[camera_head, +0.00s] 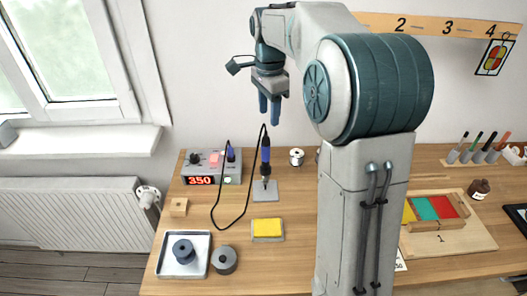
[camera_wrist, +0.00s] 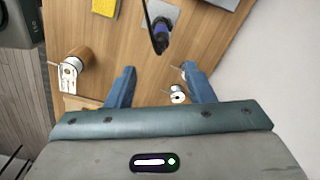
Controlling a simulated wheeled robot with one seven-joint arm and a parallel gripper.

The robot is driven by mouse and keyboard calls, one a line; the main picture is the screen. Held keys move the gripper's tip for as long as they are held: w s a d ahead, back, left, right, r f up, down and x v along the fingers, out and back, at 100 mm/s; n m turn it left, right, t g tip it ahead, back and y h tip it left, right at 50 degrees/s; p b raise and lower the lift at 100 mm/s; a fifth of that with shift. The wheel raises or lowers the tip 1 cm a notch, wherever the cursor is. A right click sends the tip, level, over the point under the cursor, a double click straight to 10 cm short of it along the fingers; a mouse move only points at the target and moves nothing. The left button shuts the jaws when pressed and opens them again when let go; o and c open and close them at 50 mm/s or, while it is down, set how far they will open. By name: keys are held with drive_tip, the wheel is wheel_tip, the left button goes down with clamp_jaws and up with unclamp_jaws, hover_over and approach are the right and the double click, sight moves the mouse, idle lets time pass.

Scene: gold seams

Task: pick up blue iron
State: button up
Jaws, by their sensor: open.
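The blue iron (camera_head: 266,146) has a blue handle and a dark lower part. It stands upright in a stand on a grey plate (camera_head: 265,192), left of the middle of the table. A black cable loops from its top to the soldering station. In the wrist view the iron (camera_wrist: 161,30) shows at the top centre, beyond the fingertips. My gripper (camera_head: 270,108) points down with two blue fingers, above the iron in the picture. It is open and empty; the wrist view shows a wide gap between the fingers (camera_wrist: 159,70).
The soldering station (camera_head: 208,167) with a red 350 display stands behind and left. A yellow sponge (camera_head: 267,228) lies in front of the iron. A tray (camera_head: 172,263) and grey spool (camera_head: 224,259) are front left. A small spool (camera_head: 297,157) stands behind, to the right.

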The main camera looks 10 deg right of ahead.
sight(266, 150)
drive_tip(key=shift+w+f, duration=0.2)
wheel_tip(266, 150, down, 8)
drive_tip(key=shift+r, duration=0.1)
drive_tip(key=shift+s+a+f+p, duration=0.1)
drive_tip(key=shift+f+p, duration=0.2)
drive_tip(key=shift+f, duration=0.6)
drive_tip(key=shift+w+a+f+p, duration=0.15)
drive_tip(key=shift+f+p, duration=0.1)
drive_tip(key=shift+f, duration=0.7)
drive_tip(key=shift+s+a+f+p, duration=0.15)
drive_tip(key=shift+f+p, duration=0.15)
drive_tip(key=shift+f, duration=0.6)
clamp_jaws()
